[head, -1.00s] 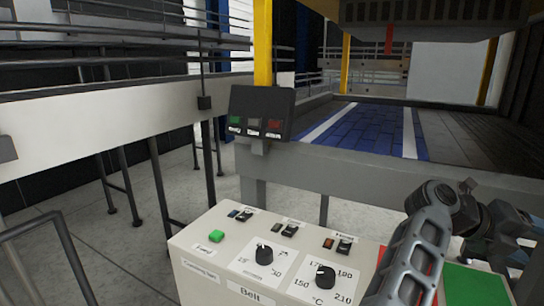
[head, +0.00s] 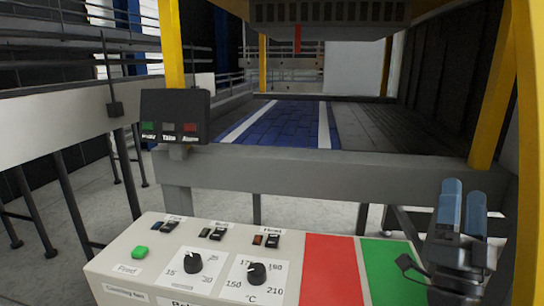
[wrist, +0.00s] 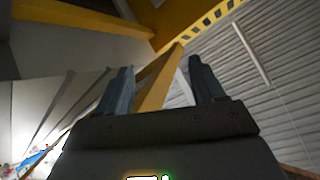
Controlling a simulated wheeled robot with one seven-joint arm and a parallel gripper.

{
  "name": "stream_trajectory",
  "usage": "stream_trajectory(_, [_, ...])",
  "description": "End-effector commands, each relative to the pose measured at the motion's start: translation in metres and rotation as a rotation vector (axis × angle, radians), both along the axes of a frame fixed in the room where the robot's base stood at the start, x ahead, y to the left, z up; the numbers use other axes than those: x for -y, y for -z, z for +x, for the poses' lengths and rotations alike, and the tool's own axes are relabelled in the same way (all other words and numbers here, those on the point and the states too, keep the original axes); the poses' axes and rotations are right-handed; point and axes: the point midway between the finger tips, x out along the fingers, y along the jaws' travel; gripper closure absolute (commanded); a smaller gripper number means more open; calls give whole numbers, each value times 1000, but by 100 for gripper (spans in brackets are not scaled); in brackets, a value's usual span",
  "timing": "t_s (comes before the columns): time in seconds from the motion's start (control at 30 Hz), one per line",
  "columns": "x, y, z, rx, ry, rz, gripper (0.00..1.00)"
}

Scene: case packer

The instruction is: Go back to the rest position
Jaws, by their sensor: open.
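My gripper (head: 464,212) is at the right of the head view, its two blue-grey fingers pointing up, close to the green panel of the control box. In the wrist view my gripper (wrist: 160,84) shows its two fingers spread apart with nothing between them. Beyond them are a yellow post (wrist: 158,88) and a ribbed grey surface (wrist: 245,60). It touches nothing that I can make out.
The control box (head: 125,270) stands in front, with knobs, switches, a green button (head: 140,252), a red panel (head: 332,270) and a green panel (head: 388,262). Behind it are a small button box (head: 174,115), the blue conveyor bed (head: 280,127) and yellow posts (head: 492,95).

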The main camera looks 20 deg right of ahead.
Motion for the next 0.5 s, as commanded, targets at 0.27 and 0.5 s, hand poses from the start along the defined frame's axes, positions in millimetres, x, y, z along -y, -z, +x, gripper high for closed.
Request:
stream_trajectory(0.27, [-63, 53, -32, -345, -137, -168, 32])
stream_trajectory(0.5, [-117, 105, -77, -635, -249, -249, 32])
